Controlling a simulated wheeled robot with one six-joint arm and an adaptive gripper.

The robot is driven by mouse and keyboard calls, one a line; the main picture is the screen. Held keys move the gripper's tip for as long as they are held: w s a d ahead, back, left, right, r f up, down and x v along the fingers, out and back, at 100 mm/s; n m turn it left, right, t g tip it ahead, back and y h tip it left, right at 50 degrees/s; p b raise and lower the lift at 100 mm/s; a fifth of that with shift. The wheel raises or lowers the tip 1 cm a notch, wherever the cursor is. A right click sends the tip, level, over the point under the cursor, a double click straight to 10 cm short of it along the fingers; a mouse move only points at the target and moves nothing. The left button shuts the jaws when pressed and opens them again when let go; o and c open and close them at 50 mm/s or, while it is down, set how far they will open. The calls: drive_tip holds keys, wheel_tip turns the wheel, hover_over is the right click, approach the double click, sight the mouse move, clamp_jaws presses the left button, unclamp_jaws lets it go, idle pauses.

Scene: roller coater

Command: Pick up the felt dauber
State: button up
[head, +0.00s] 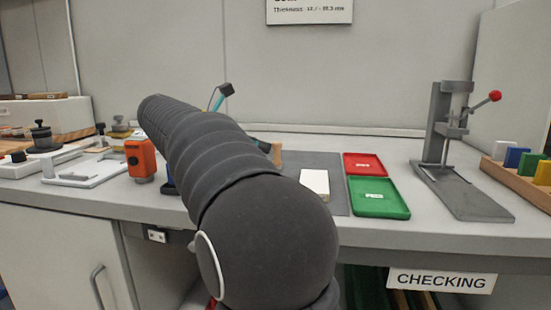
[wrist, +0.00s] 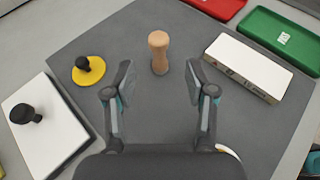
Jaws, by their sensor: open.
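A tan, wooden-looking upright peg with a rounded top, which appears to be the felt dauber (wrist: 158,52), stands on the grey mat (wrist: 215,118) in the wrist view. My gripper (wrist: 157,80) is open and empty. Its two fingers are spread to the left and right, and the dauber shows between and just beyond their tips. I see no contact with it. In the head view my dark arm covers the gripper and most of the mat, and I cannot make out the dauber clearly there.
Right of the dauber lies a white block (wrist: 248,66); left are a yellow disc with a black knob (wrist: 95,75) and a white plate with a black knob (wrist: 52,130). Red (head: 366,160) and green (head: 380,210) trays and a grey press stand (head: 460,190) stand farther right.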

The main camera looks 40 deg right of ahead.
sight(277, 142)
drive_tip(key=shift+d+r+x, duration=0.1)
drive_tip(key=shift+r+x, duration=0.05)
drive_tip(key=shift+x, duration=0.95)
drive_tip(key=shift+d+r+x, duration=0.1)
drive_tip(key=shift+r+x, duration=0.1)
drive_tip(key=shift+x, duration=0.95)
drive_tip(key=shift+r+x, duration=0.15)
drive_tip(key=shift+x, duration=0.95)
clamp_jaws()
